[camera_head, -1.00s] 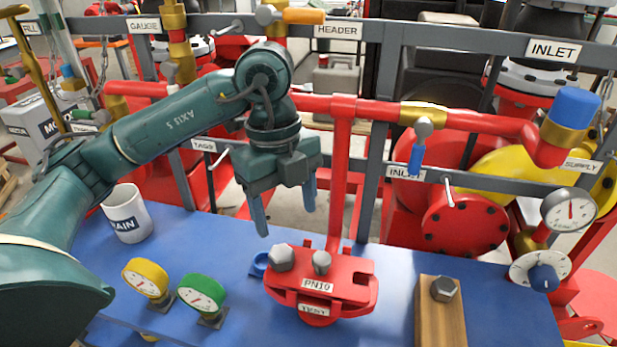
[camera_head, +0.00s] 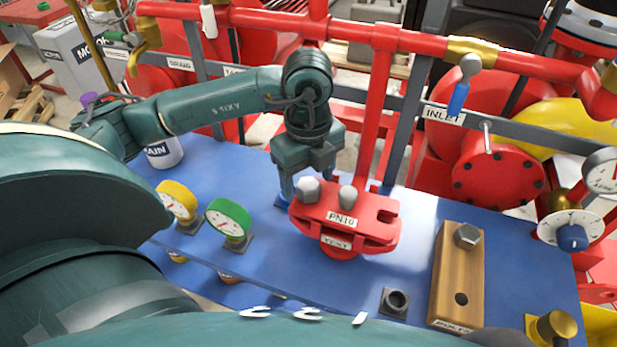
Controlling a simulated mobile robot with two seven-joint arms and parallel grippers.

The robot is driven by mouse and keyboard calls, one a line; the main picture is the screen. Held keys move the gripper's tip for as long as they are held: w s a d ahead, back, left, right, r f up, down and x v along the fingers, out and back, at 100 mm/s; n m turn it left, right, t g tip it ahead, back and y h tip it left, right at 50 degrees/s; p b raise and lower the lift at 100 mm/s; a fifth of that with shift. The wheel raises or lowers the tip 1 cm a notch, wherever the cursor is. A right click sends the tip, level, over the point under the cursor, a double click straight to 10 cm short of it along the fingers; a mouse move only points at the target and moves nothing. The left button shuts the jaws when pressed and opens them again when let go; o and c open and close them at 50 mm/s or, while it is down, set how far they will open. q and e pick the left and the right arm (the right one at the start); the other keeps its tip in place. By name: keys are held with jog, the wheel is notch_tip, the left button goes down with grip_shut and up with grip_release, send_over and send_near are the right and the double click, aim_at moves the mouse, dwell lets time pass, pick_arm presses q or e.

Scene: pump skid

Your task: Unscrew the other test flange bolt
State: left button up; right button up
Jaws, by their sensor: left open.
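The red test flange (camera_head: 380,222), labelled PN10 and TEST, stands on the blue bench. Two grey hex bolts sit in its top: a left bolt (camera_head: 307,190) and a right bolt (camera_head: 347,198). My left gripper (camera_head: 308,178) points down just behind and above the left bolt. It is open, with one finger left of the bolt head; the other finger is partly hidden. I cannot tell whether it touches the bolt. A wooden block (camera_head: 447,270), labelled BOLTS, holds a third bolt (camera_head: 467,236) at its far end and has an open hole near the front. My right gripper is not in view.
Yellow (camera_head: 177,200) and green (camera_head: 229,218) gauges stand left of the flange. A small dark square socket (camera_head: 395,301) lies in front. A red pipe (camera_head: 376,120) rises behind the flange. The blue bench (camera_head: 300,270) is clear between the gauges and the socket.

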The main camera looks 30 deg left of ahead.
pick_arm(q)
jog(key=shift+f, duration=0.45)
